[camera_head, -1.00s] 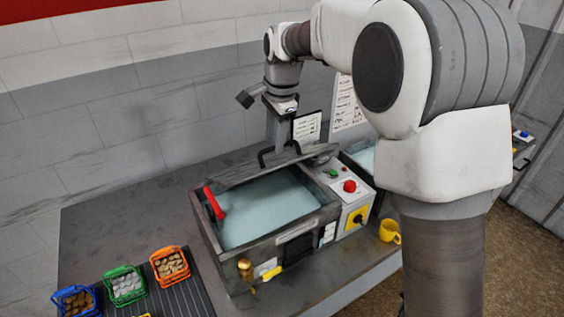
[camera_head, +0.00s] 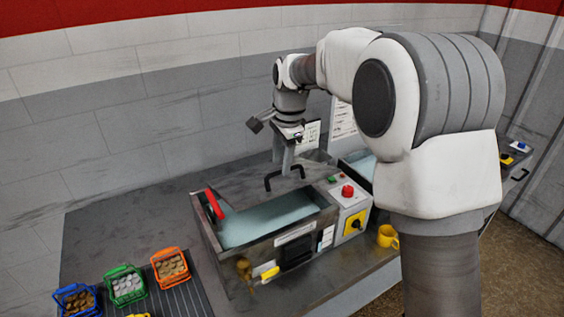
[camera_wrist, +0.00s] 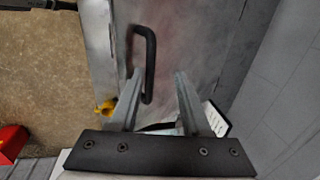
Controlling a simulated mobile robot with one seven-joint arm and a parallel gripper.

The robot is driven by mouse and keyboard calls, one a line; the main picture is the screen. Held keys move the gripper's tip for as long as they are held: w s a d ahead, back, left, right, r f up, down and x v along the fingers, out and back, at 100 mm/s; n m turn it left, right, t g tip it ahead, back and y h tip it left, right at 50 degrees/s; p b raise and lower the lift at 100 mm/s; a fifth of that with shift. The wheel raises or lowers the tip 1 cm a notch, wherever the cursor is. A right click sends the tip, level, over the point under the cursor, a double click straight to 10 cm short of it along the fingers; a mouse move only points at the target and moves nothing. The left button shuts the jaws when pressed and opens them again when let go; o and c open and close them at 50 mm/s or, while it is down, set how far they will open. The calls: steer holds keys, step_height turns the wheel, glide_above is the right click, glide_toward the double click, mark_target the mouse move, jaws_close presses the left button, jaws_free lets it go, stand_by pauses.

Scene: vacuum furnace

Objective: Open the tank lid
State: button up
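The grey tank (camera_head: 298,252) stands on the bench, with pale blue liquid showing in its front part. Its dark grey lid (camera_head: 240,188) is tilted over the rear part, so the tank is partly open. A black handle (camera_head: 268,182) stands on the lid. My gripper (camera_head: 286,172) is at the handle in the head view. In the wrist view my gripper (camera_wrist: 157,88) has its fingers apart. The handle (camera_wrist: 151,60) runs up beyond them, its lower end near the left finger. Nothing is clamped between the fingers.
A red-handled item (camera_head: 214,204) is at the tank's left rim. A control box with a red button (camera_head: 347,191) adjoins the right side. A yellow mug (camera_head: 388,236) stands farther right. Blue, green and orange baskets (camera_head: 170,266) stand at front left. The wall is close behind.

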steer(key=w+a+r+p, duration=0.1)
steer(key=r+p, duration=0.1)
steer(key=r, duration=0.8)
steer(key=w+a+r+p, duration=0.1)
steer(key=w+r+p, duration=0.1)
steer(key=r, duration=0.7)
steer(key=shift+r+p, duration=0.35)
steer(key=shift+p, duration=0.45)
stand_by(0.7)
stand_by(0.3)
